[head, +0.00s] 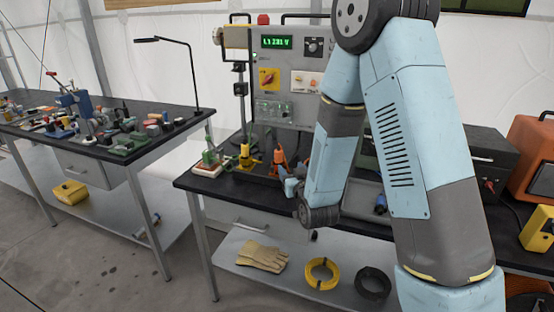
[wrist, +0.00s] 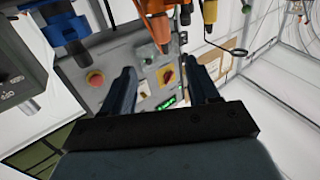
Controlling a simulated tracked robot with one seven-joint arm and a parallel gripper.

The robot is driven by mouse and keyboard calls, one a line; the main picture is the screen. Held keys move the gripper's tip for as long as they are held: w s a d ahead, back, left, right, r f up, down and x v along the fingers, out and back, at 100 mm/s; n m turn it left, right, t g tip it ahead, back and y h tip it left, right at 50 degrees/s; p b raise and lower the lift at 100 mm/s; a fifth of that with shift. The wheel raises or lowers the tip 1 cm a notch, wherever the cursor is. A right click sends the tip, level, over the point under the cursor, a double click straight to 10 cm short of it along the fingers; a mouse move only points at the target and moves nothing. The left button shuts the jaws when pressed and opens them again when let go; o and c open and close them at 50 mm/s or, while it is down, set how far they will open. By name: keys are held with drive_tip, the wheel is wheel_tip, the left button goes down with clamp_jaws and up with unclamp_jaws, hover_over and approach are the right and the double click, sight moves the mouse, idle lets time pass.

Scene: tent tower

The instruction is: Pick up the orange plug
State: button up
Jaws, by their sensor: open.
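The orange plug (head: 280,159) stands upright near the front of the black bench, before the grey panel. In the wrist view, turned upside down, the orange plug (wrist: 157,22) hangs from the top edge, roughly between and beyond my fingertips. My gripper (head: 290,186) is just in front and to the right of the plug in the head view. In the wrist view my gripper (wrist: 162,80) has its two dark fingers apart, with nothing between them. I cannot tell the exact gap to the plug, whose lower part is partly hidden by my gripper in the head view.
A yellow plug (head: 246,157) and a green plug (head: 209,156) stand left of the orange one. A blue plug (wrist: 65,26) shows in the wrist view. The grey panel (head: 282,92) rises behind. Gloves (head: 262,255) and cable coils lie on the lower shelf.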

sight(280, 153)
drive_tip(key=x, duration=1.3)
drive_tip(key=shift+w+a+f, duration=0.1)
drive_tip(key=shift+w+a, duration=0.2)
drive_tip(key=shift+w, duration=0.05)
drive_tip(key=shift+c, duration=0.2)
drive_tip(key=c, duration=1)
drive_tip(key=shift+o, duration=0.2)
